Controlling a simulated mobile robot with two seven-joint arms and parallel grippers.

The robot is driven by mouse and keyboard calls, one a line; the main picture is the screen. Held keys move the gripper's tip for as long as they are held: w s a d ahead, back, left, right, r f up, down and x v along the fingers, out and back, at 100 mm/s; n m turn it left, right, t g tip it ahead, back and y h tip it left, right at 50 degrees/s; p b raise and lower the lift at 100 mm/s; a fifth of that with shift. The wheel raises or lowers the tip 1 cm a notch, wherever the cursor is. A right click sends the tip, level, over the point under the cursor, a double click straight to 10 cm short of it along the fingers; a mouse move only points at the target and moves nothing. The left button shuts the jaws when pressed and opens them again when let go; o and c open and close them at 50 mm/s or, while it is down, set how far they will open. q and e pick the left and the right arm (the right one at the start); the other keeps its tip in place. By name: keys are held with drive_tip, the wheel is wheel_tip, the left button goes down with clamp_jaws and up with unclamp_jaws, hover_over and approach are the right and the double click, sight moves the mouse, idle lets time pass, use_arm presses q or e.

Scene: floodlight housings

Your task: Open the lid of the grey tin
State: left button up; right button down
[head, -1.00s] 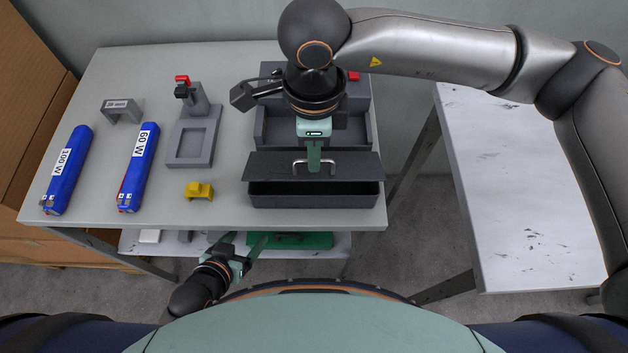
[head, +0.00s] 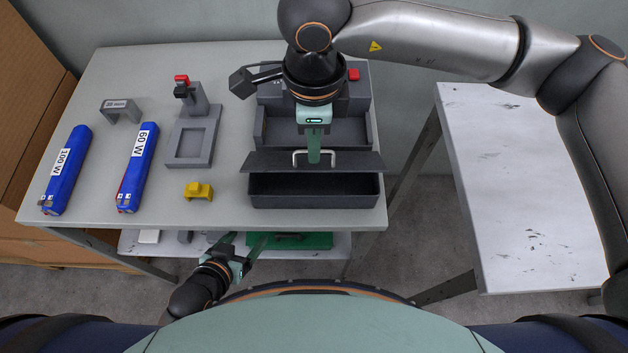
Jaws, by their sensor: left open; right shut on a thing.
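The grey tin (head: 314,201) is a dark open-topped box near the front right of the table. Its flat dark lid (head: 350,163) is tilted up at the back of the tin, and part of the dark interior shows. A pale metal handle (head: 297,158) stands on the lid. My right gripper (head: 314,156) reaches down from above and is shut on the handle; its arm comes in from the right. My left gripper (head: 247,246) is open and empty, low in front of the table's front edge.
Behind the lid stands a dark grey open holder (head: 262,125). Left of it are a grey stand with a red clamp (head: 190,150), a yellow block (head: 198,191), a small grey bracket (head: 121,108) and two blue packs (head: 137,168) (head: 66,170). A white side table (head: 520,190) is at right.

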drive_tip(key=shift+w+r, duration=0.1)
drive_tip(key=shift+w, duration=0.15)
drive_tip(key=shift+w+r, duration=0.15)
drive_tip(key=shift+w, duration=0.15)
drive_tip(key=shift+w+r+b, duration=0.25)
drive_tip(key=shift+w+b, duration=0.15)
drive_tip(key=shift+w, duration=0.25)
idle(0.5)
drive_tip(key=shift+w, duration=0.2)
drive_tip(key=shift+w+r, duration=0.1)
drive_tip(key=shift+w, duration=0.3)
drive_tip(key=shift+w+b, duration=0.2)
drive_tip(key=shift+b, duration=0.15)
drive_tip(key=shift+w, duration=0.45)
idle(0.4)
